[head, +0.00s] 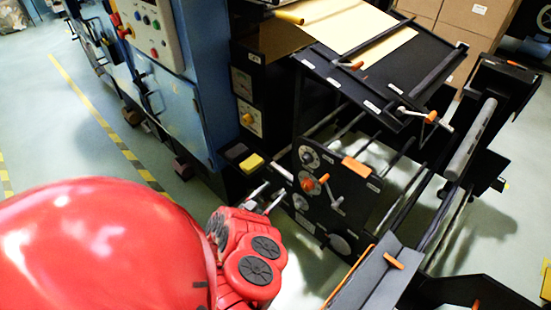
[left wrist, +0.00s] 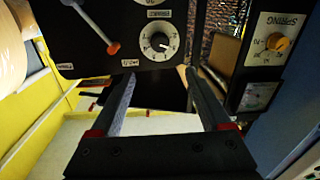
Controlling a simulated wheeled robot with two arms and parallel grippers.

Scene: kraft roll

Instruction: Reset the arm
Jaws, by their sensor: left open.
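My left gripper (head: 276,188) is at the end of my red arm, just left of the machine's black control plate (head: 335,215). The gripper is open with nothing between its fingers. In the left wrist view, the two dark fingers (left wrist: 161,75) are apart, pointing toward a white dial with a black knob (left wrist: 160,43). A lever with an orange tip (left wrist: 113,47) is beside that dial. I cannot tell whether the fingers touch the plate. My right gripper is in neither view.
A blue cabinet (head: 185,105) with a button panel (head: 150,28) stands at the left. Kraft paper (head: 340,30) runs over a black table at the back. A steel roller (head: 470,140) and bars are at the right. Cardboard boxes (head: 465,18) stand behind. Floor at the left (head: 50,130) is clear.

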